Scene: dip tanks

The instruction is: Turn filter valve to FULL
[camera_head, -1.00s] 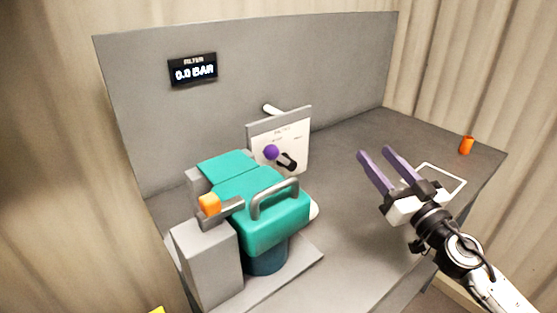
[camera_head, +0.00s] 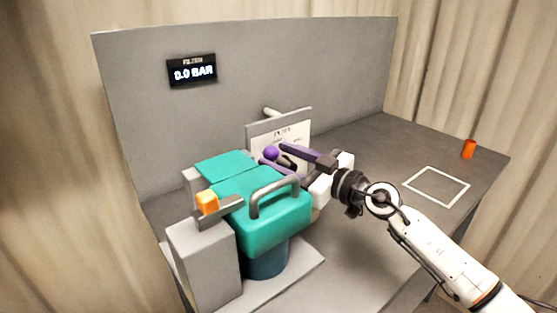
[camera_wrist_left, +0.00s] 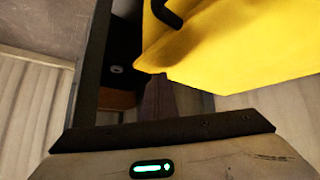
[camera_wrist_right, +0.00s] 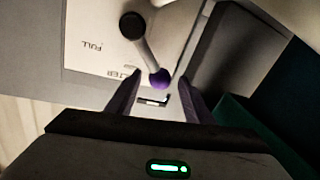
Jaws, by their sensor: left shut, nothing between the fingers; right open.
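The filter valve is a dark lever with a purple ball knob (camera_head: 270,153) on a white-faced panel (camera_head: 262,134). In the right wrist view the lever (camera_wrist_right: 142,42) runs from its pivot down to the purple knob (camera_wrist_right: 160,80). The FULL label (camera_wrist_right: 91,46) appears upside down, left of the lever, and the lever does not point at it. My right gripper (camera_head: 274,156) is open at the panel. In its wrist view, its purple fingers (camera_wrist_right: 162,85) stand either side of the knob, apart from it. My left gripper (camera_wrist_left: 160,95) is shut and empty, mostly in shadow.
A display (camera_head: 191,70) on the grey back wall reads about 0.0 BAR. A teal handled housing (camera_head: 272,225) stands close left of my right gripper. An orange cylinder (camera_head: 468,149) and a white square outline (camera_head: 437,171) are right. A yellow object (camera_wrist_left: 235,45) is near my left gripper.

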